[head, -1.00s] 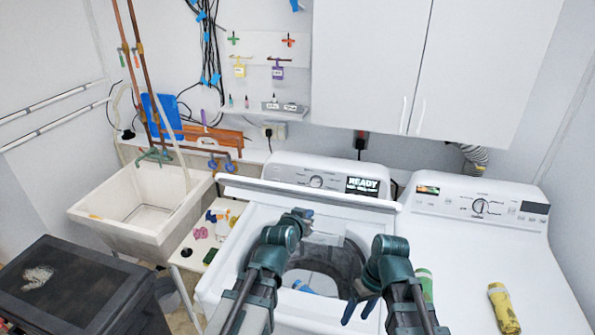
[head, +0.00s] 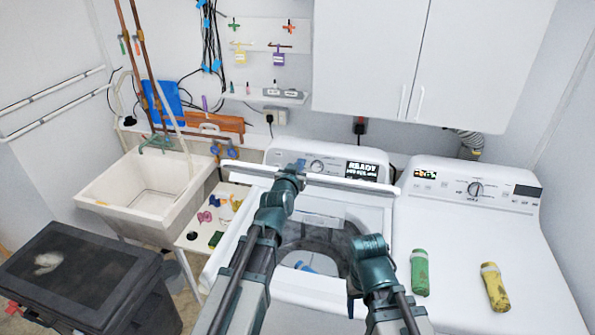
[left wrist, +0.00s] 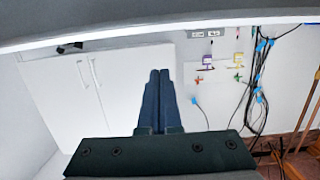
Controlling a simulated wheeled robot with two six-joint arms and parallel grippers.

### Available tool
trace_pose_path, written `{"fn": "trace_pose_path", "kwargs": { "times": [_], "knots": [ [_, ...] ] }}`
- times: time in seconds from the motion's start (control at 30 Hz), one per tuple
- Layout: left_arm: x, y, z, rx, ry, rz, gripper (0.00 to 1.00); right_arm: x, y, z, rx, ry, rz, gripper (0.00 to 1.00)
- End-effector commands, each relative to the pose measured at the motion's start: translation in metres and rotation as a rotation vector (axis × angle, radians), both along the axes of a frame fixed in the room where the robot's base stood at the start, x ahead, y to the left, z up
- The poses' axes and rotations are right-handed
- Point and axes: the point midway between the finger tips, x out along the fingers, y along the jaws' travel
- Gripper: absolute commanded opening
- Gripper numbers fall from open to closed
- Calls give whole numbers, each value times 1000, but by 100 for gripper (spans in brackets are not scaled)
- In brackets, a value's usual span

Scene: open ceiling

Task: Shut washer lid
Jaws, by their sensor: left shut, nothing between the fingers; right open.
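The white washer (head: 215,262) stands in the middle of the head view, with its round drum opening showing. Its lid (head: 345,186) is raised and seen nearly edge-on, as a long white bar in front of the control panel. My left gripper (head: 299,164) is shut and empty, at the lid's top edge and partly hidden by its own wrist. In the left wrist view its fingers (left wrist: 157,100) are together, and a white band, likely the lid (left wrist: 150,31), crosses above them. I cannot tell whether they touch. My right gripper (head: 352,303) is open, low over the washer's front right, mostly hidden by its arm.
A dryer (head: 460,250) stands to the right, with a green bottle (head: 419,272) and a yellow bottle (head: 494,287) on top. White cabinets (head: 420,60) hang above. A sink (head: 130,200) and a dark bin (head: 75,280) are at left.

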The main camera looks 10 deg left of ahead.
Motion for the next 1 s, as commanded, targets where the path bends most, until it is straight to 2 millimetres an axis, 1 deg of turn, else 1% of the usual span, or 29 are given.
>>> {"fn": "trace_pose_path", "kwargs": {
  "times": [0.03,0.27,0.3,0.33,0.4,0.5,1.0],
  "knots": [
    [15,-1,-4,0,0,0,0,0,0,-4,0,0,1,62],
    [63,-2,-12,0,0,0,0,0,0,-12,0,1,6,62],
    [49,-2,-22,0,0,0,0,0,0,-22,0,1,6,62],
    [42,-2,-26,0,0,0,0,0,0,-26,0,0,6,62],
    [33,-1,-32,-1,0,0,0,0,0,-32,0,0,6,62],
    [26,-1,-37,-2,0,0,0,0,0,-37,0,0,5,62],
    [26,-1,-38,-1,0,0,0,0,0,-38,0,0,5,62]
  ]
}}
